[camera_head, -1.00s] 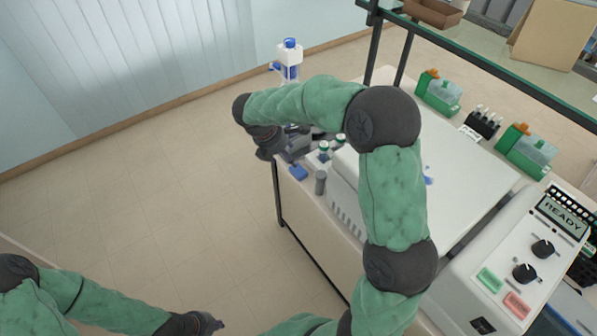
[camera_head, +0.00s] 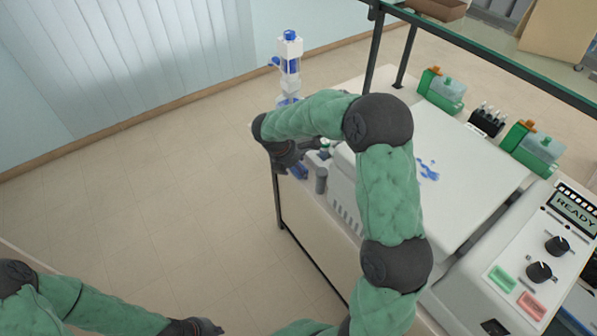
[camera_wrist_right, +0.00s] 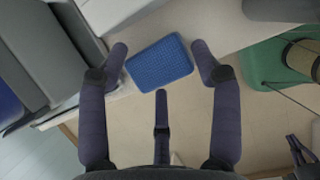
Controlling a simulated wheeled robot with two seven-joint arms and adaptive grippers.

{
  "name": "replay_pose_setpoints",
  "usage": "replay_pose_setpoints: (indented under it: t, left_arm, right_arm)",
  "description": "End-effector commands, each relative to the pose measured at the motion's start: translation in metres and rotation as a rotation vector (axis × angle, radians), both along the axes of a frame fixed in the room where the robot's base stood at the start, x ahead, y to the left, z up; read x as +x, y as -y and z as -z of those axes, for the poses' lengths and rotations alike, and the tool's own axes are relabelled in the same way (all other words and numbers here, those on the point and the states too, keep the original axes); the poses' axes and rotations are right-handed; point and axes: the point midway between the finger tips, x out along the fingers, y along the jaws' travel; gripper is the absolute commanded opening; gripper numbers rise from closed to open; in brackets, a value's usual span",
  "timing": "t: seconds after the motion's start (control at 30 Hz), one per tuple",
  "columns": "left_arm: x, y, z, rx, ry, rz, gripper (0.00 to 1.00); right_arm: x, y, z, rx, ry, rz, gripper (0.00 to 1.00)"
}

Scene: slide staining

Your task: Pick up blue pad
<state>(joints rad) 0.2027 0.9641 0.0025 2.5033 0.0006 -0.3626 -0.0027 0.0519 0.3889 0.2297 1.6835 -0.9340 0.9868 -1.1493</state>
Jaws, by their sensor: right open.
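The blue pad (camera_wrist_right: 160,62) is a small textured rectangle lying on the beige table top, slightly tilted in the right wrist view. In the head view a part of the blue pad (camera_head: 299,172) shows at the table's near-left corner, partly hidden by my right gripper (camera_head: 290,158). In the wrist view my right gripper (camera_wrist_right: 160,52) is open and empty, with a dark fingertip on each side of the pad and a third finger below it. My left gripper (camera_head: 208,328) is low at the bottom left, away from the table; its finger state is unclear.
A grey cylinder (camera_head: 321,180) stands close right of the pad. A white bottle with blue parts (camera_head: 289,50) is behind. A large white machine (camera_head: 455,165) fills the table's middle. Green containers (camera_head: 441,90) stand at the back. Open floor lies left.

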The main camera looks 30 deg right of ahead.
Motion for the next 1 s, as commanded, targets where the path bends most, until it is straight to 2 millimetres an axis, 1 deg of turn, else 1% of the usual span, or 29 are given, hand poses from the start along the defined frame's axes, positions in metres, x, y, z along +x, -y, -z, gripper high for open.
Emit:
replay_pose_setpoints:
  t: [0.1,0.13,0.2,0.23,0.27,0.6,0.73,0.87,1.0]
  left_arm:
    - [0.000,0.000,-0.001,0.000,0.000,0.000,0.00]
    - [0.000,0.000,-0.001,0.000,0.000,0.000,0.00]
    - [0.000,0.000,-0.001,0.000,0.000,0.000,0.00]
    - [0.000,0.000,-0.001,0.000,0.000,0.000,0.00]
    - [0.000,0.000,-0.001,0.000,0.000,0.000,0.00]
    - [0.000,0.000,-0.001,0.000,0.000,0.000,0.00]
    - [0.000,0.000,-0.003,0.000,0.000,0.000,0.00]
    - [0.000,0.000,-0.009,0.000,0.000,0.000,0.00]
    - [0.000,0.000,-0.021,0.000,0.000,0.000,0.00]
  right_arm:
    - [0.000,0.000,-0.001,0.000,0.001,0.001,0.65]
    - [0.000,0.000,-0.001,0.000,0.001,0.001,0.62]
    - [0.000,0.000,-0.001,0.000,0.001,0.001,0.45]
    - [0.000,0.000,-0.001,0.000,0.001,0.001,0.41]
    - [0.000,0.000,-0.001,0.000,0.001,0.001,0.40]
    - [0.000,0.000,-0.001,0.001,0.000,0.000,0.39]
    - [0.000,-0.001,-0.005,0.001,0.000,0.001,0.39]
    - [0.000,0.000,-0.016,0.001,0.002,0.000,0.39]
    - [0.001,0.000,-0.038,-0.001,0.004,0.001,0.39]
